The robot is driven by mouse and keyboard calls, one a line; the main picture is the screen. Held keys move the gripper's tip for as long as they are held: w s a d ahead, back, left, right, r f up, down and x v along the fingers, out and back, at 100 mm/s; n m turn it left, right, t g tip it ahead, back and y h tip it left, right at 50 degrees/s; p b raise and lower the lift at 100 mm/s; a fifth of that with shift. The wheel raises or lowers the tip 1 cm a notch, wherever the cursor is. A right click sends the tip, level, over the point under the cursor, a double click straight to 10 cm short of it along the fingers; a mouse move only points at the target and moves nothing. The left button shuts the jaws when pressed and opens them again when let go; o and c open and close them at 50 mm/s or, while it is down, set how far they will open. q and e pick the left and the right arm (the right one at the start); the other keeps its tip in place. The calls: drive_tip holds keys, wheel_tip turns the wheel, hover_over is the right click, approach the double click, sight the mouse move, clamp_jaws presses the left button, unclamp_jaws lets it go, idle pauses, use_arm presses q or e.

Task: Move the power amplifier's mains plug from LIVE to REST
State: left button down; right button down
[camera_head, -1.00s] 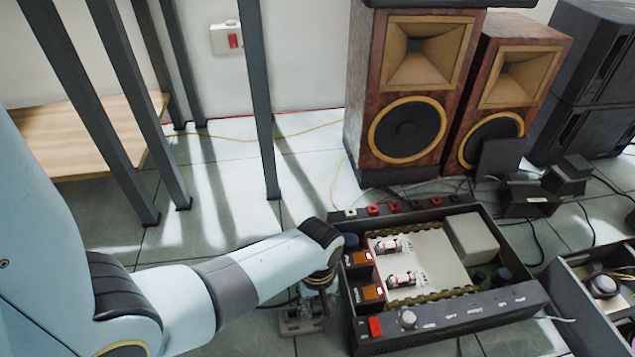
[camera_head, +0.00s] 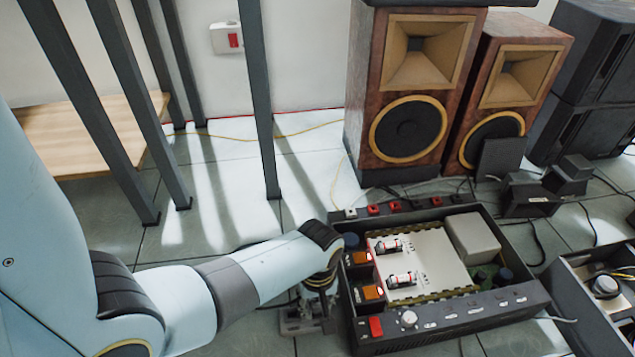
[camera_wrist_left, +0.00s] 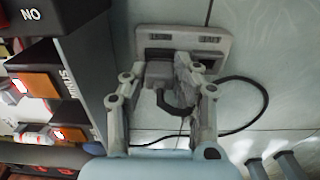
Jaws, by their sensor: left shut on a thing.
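My left gripper (camera_wrist_left: 158,78) is shut on a dark grey mains plug (camera_wrist_left: 160,75) in the left wrist view. The plug is at the left half of a pale grey two-place outlet block (camera_wrist_left: 222,45). The block's two small labels are too blurred to read surely. I cannot tell how deep the plug sits. A black cable (camera_wrist_left: 265,98) loops right from the plug. In the head view, the outlet block (camera_head: 300,326) lies on the floor left of the open amplifier (camera_head: 440,325), with my left gripper (camera_head: 318,303) over it. My right gripper is not in view.
The open chassis stands close to the gripper's right side. Wooden speakers (camera_head: 415,65) and dark boxes stand behind it. Dark rack posts (camera_head: 262,110) rise at the left. Cables lie on the tiles; the floor behind the outlet block is mostly clear.

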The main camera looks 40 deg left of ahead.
use_arm(q)
drive_tip(key=c, duration=0.9)
unclamp_jaws()
drive_tip(key=shift+c, duration=0.2)
